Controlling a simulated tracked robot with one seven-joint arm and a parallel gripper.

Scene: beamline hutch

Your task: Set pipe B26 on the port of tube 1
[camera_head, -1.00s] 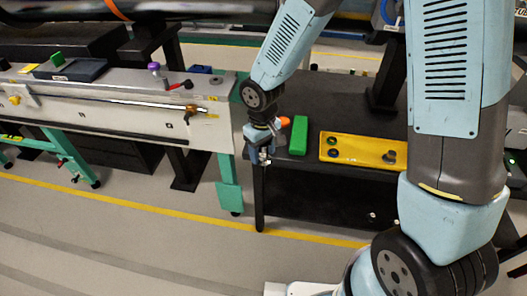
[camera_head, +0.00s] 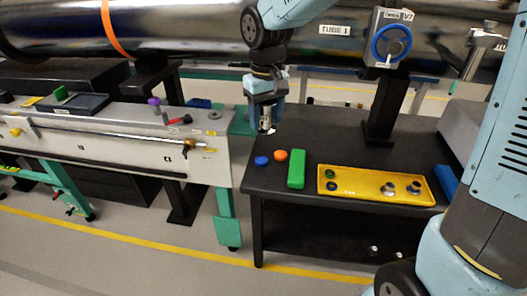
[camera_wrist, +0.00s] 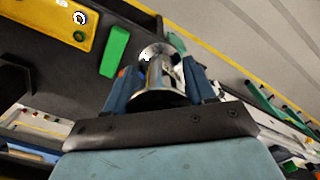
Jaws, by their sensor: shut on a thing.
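My gripper (camera_head: 268,112) is shut on a shiny metal pipe (camera_wrist: 158,88), which sits between its two blue fingers in the wrist view. In the head view the pipe (camera_head: 267,124) is small and points down below the fingers, above the left part of the black table; no marking on it is readable. Tube 1 (camera_head: 290,45) is the large shiny tube across the back, with a "TUBE 1" label. A blue-ringed round port (camera_head: 391,44) on a grey plate stands at its front, right of the label. My gripper is left of and lower than this port, apart from it.
The black table (camera_head: 330,132) carries a yellow tray (camera_head: 345,189) with several small parts, a green block (camera_head: 296,168), and orange (camera_head: 281,155) and blue (camera_head: 261,161) discs. A black post (camera_head: 384,110) rises below the port. A grey bench (camera_head: 110,125) stands left.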

